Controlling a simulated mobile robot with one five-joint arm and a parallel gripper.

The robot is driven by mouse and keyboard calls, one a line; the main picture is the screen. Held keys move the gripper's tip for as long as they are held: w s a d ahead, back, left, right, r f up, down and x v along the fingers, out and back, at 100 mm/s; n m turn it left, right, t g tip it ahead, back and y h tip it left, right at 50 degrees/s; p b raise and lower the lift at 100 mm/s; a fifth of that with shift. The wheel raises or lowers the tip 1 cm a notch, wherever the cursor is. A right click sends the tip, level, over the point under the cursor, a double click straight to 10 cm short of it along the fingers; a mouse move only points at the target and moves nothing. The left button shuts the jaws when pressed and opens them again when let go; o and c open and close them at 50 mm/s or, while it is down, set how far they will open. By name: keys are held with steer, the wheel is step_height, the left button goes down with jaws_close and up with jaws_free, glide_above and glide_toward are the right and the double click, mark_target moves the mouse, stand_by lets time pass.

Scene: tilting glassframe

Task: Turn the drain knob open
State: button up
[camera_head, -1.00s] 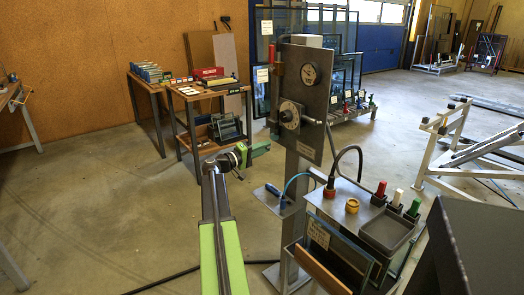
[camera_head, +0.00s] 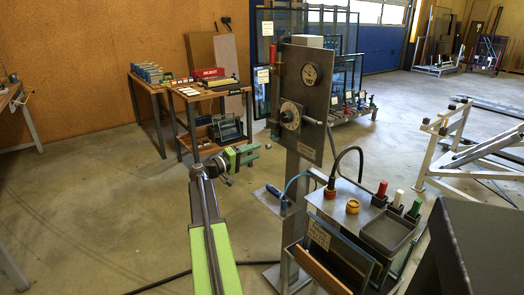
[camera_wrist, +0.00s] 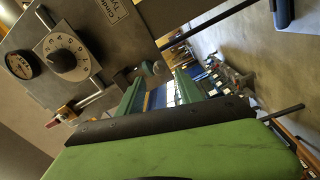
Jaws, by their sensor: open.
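A grey upright panel (camera_head: 312,95) carries a round gauge (camera_head: 312,75) and, below it, a dial knob (camera_head: 289,116) with a pale scale ring and a side lever. The wrist view shows the gauge (camera_wrist: 21,65) and dial knob (camera_wrist: 62,55) at upper left. A yellow knob (camera_head: 352,206) and a dark-and-red fitting (camera_head: 329,190) stand on the box below. I cannot tell from markings which is the drain knob. My gripper (camera_head: 254,155) is open and empty, left of the panel and lower than the dial, apart from it. Its green finger fills the lower wrist view.
A box with a glass front (camera_head: 336,248) and a grey tray (camera_head: 388,234) stands below the panel. Red, white and green handles (camera_head: 398,199) rise beside the tray. A blue-handled tool (camera_head: 276,192) and hoses are near the post.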

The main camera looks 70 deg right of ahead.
steer(key=v, duration=1.2)
steer(key=shift+a, duration=0.15)
